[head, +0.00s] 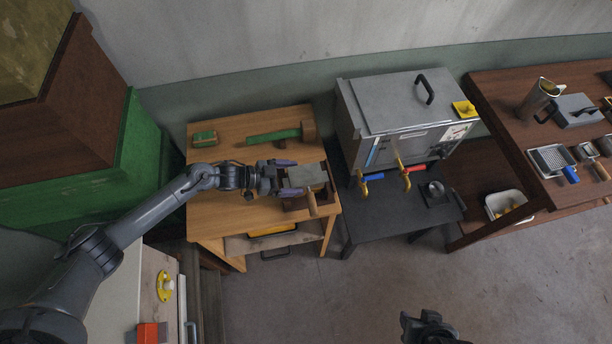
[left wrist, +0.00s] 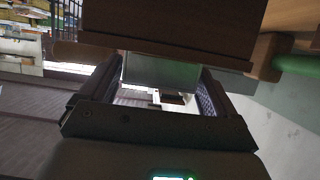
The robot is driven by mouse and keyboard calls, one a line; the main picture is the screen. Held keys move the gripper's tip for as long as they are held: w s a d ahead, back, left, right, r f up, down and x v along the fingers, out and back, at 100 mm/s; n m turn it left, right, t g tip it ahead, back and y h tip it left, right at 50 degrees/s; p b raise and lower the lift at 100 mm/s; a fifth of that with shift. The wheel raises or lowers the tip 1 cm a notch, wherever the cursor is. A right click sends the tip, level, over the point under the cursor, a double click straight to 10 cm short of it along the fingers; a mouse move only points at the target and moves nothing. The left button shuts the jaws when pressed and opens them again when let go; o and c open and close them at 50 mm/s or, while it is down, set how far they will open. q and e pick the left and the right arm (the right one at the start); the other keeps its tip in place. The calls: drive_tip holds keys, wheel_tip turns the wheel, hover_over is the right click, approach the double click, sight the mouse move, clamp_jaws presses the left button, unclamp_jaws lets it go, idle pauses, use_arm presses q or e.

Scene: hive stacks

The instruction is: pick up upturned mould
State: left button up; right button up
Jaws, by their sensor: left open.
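A flat grey block (head: 307,176), which looks like the upturned mould, sits at the right side of the wooden table, against a dark brown wooden piece (head: 326,197). My left gripper (head: 284,179) is open at the grey block's left end. In the left wrist view the grey-green block (left wrist: 160,72) shows between the two spread fingers (left wrist: 155,92), and a brown wooden face (left wrist: 175,25) covers the upper part. Whether the fingers touch the block, I cannot tell. My right gripper (head: 428,326) is at the bottom edge, its fingers unclear.
A mallet with a green handle (head: 272,136) and a green-topped block (head: 204,139) lie at the table's back. A wooden handle (head: 311,204) sticks out in front of the grey block. A metal box with taps (head: 400,105) stands to the right. The table's front left is clear.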

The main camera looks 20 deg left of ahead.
use_arm(q)
drive_tip(key=shift+w+d+f, duration=0.15)
drive_tip(key=shift+d, duration=0.05)
drive_tip(key=shift+c, duration=0.3)
drive_tip(key=c, duration=0.8)
drive_tip(key=shift+c, duration=0.2)
